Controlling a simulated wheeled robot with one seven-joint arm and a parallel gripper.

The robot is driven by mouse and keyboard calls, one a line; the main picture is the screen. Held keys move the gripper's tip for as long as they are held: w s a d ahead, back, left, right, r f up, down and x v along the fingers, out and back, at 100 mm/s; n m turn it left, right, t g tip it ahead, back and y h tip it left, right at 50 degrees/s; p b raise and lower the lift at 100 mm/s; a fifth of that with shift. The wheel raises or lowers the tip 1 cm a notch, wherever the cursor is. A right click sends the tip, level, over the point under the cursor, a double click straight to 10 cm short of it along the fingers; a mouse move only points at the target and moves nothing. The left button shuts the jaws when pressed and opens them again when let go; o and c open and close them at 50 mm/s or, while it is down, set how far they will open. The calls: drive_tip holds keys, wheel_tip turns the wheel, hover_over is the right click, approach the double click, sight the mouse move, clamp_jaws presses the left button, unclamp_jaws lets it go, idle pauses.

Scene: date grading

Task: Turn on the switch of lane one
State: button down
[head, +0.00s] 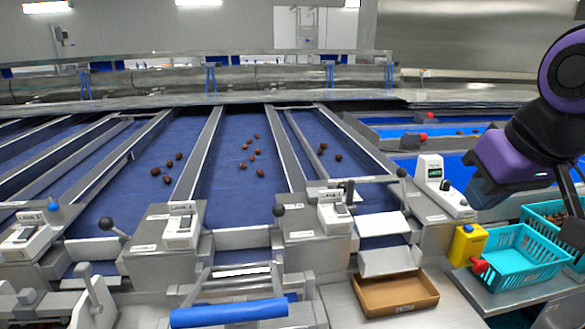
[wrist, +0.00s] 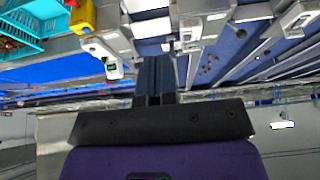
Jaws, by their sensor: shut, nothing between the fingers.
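White switch boxes sit on grey consoles at the near ends of the sorting lanes. One is at the far left (head: 22,236), one left of centre (head: 180,229) and one right of centre (head: 333,212). Their labels are too small to read, so I cannot tell which belongs to lane one or how each switch is set. A switch box also shows in the wrist view (wrist: 190,33). My gripper (wrist: 153,62) is shut and empty, apart from the boxes. In the head view its dark end is at the right, above the crates.
Blue lanes (head: 235,190) carry several dates. Ball-topped levers (head: 279,210) stand by the consoles. A white device with a display (head: 430,170), a yellow container (head: 467,244), teal crates (head: 519,258) and a cardboard tray (head: 395,294) are at the right. A blue roller (head: 229,312) is in front.

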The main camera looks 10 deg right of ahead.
drive_tip(key=m+g, duration=0.3)
drive_tip(key=m, duration=1.5)
hover_over(340, 203)
drive_tip(key=s, duration=0.3)
wheel_tip(340, 203, down, 7)
drive_tip(key=w+f, duration=0.1)
drive_tip(key=f, duration=0.8)
drive_tip(key=w+f, duration=0.1)
drive_tip(key=f, duration=0.3)
drive_tip(key=shift+w+f, duration=0.15)
drive_tip(key=shift+w, duration=0.15)
drive_tip(key=shift+g, duration=0.3)
